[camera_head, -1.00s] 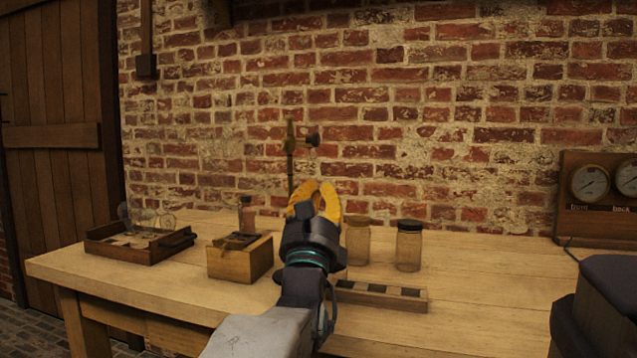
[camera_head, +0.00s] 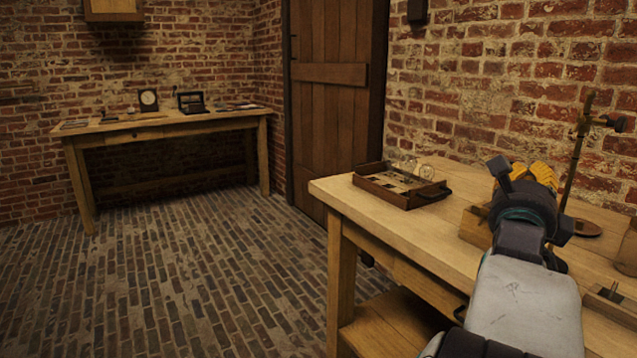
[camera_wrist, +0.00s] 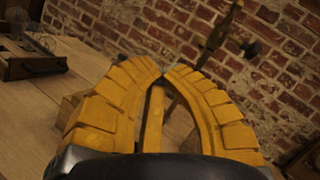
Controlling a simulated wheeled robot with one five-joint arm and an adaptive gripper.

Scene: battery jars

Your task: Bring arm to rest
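My gripper (camera_head: 530,172) is held up over the right-hand workbench (camera_head: 440,225), partly in front of a small wooden box (camera_head: 474,228). In the wrist view my gripper's yellow fingers (camera_wrist: 165,72) curve inward and their tips come together. I see nothing held at the tips. A gap between the lower parts of the fingers shows the bench and wood behind. My forearm reaches up from the lower right of the head view.
A dark wooden tray (camera_head: 400,185) with glass bulbs sits at the bench's left end. A brass stand (camera_head: 576,150) rises right of my gripper. A second table (camera_head: 160,125) stands at the far wall. The brick floor (camera_head: 190,270) between is clear.

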